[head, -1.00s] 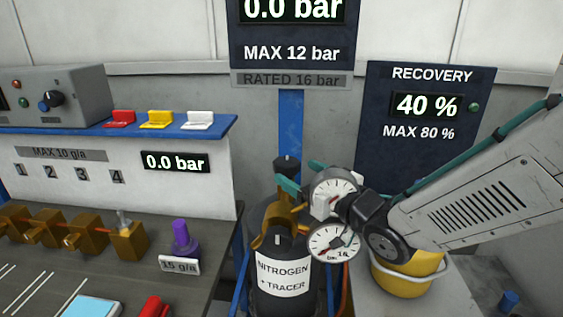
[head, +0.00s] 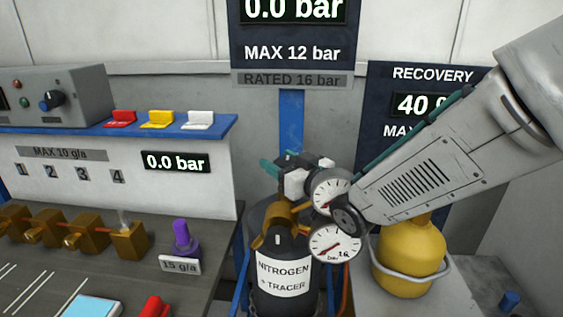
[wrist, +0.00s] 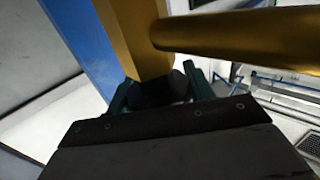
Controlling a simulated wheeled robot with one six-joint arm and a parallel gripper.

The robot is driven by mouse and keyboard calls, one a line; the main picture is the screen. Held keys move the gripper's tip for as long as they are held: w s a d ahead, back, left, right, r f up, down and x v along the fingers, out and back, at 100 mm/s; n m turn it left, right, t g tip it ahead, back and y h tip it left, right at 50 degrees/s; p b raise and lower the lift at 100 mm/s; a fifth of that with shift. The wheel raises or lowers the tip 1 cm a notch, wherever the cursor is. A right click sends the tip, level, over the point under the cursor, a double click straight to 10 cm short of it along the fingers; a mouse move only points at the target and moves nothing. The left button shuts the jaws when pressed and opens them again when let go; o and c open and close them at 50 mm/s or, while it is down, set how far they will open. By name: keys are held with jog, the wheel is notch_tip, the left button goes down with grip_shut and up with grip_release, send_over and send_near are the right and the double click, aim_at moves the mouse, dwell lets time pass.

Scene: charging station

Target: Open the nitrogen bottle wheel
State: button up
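The black nitrogen bottle (head: 258,296), labelled "NITROGEN + TRACER", stands upright at lower centre in the head view, with a brass valve (head: 272,238) on top. Its dark wheel is mostly hidden behind my gripper in the head view. In the wrist view a dark round part (wrist: 163,90), apparently the wheel, lies in front of the brass body. My gripper (head: 285,166) is above the valve. Its two teal fingers (wrist: 159,88) are spread, one on each side of the dark part. I cannot tell whether they touch it.
Two round gauges (head: 335,243) sit close by the valve, beside my wrist. A yellow cylinder (head: 410,257) stands to the right. A bench with brass valves (head: 128,240) and a purple knob (head: 181,238) is at left. A blue post (head: 291,118) rises behind the bottle.

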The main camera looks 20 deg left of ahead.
jog(key=shift+n+g, duration=0.3)
jog(key=shift+g, duration=0.1)
jog(key=n+g+y, duration=0.2)
jog(key=n+g, duration=0.1)
jog(key=g, duration=0.1)
jog(key=shift+s, duration=0.15)
jog(key=n+g, duration=0.1)
jog(key=g, duration=0.1)
jog(key=n+g, duration=0.1)
jog(key=g, duration=0.1)
jog(key=n+g, duration=0.1)
jog(key=g, duration=0.1)
jog(key=shift+s+a+n+y, duration=0.1)
jog(key=shift+s+n+y, duration=0.2)
jog(key=n+g+h, duration=0.1)
jog(key=n+g, duration=0.1)
jog(key=g, duration=0.1)
jog(key=n+g+h, duration=0.1)
jog(key=n+g, duration=0.1)
jog(key=g, duration=0.1)
jog(key=s+n+g+h, duration=0.1)
jog(key=n+g, duration=0.1)
jog(key=shift+g, duration=0.4)
jog(key=shift+h, duration=0.3)
jog(key=o, duration=1)
